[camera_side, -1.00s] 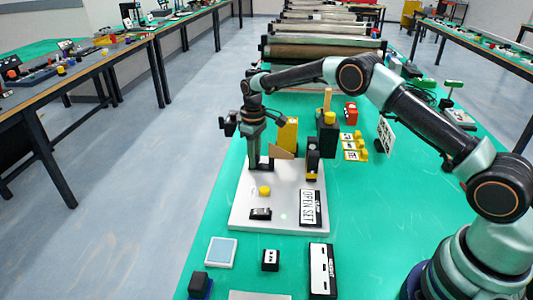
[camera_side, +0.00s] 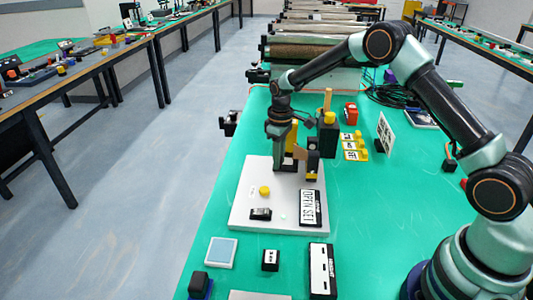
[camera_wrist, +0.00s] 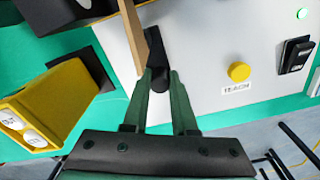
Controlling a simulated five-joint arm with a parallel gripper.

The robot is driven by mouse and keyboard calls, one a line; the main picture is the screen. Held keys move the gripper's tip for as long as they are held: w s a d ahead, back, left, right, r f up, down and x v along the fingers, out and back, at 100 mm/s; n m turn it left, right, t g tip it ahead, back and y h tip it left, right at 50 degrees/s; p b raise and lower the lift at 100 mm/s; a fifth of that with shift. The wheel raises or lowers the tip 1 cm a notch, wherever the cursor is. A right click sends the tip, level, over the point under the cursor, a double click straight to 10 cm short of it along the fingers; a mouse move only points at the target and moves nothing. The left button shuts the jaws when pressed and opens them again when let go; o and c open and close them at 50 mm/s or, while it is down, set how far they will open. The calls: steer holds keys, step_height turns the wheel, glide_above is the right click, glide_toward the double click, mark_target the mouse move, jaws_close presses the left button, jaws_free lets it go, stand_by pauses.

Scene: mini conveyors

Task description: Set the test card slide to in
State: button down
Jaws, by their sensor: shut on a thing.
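The test card slide is on the white panel (camera_side: 243,214). In the wrist view its tan card (camera_wrist: 132,36) stands on edge beside a black strip (camera_wrist: 155,48) on the panel. My gripper (camera_wrist: 161,82) is shut on a small black part at the near end of that strip. In the side view my gripper (camera_side: 279,165) is low over the panel's back edge, just left of a black upright block (camera_side: 313,146). I cannot tell how far the card reaches into the block.
The panel also bears a yellow button (camera_side: 264,191), a black rocker switch (camera_side: 261,214) and an OPEN SET plate (camera_side: 310,208). A yellow holder (camera_wrist: 45,108) stands close beside my gripper. Small blocks lie on the green table in front.

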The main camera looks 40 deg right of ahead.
steer(key=shift+s+d, duration=0.2)
steer(key=shift+d, duration=0.05)
steer(key=c, duration=0.8)
jaws_free()
steer(key=shift+o, duration=0.4)
steer(key=shift+a, duration=0.1)
step_height(320, 180, up, 12)
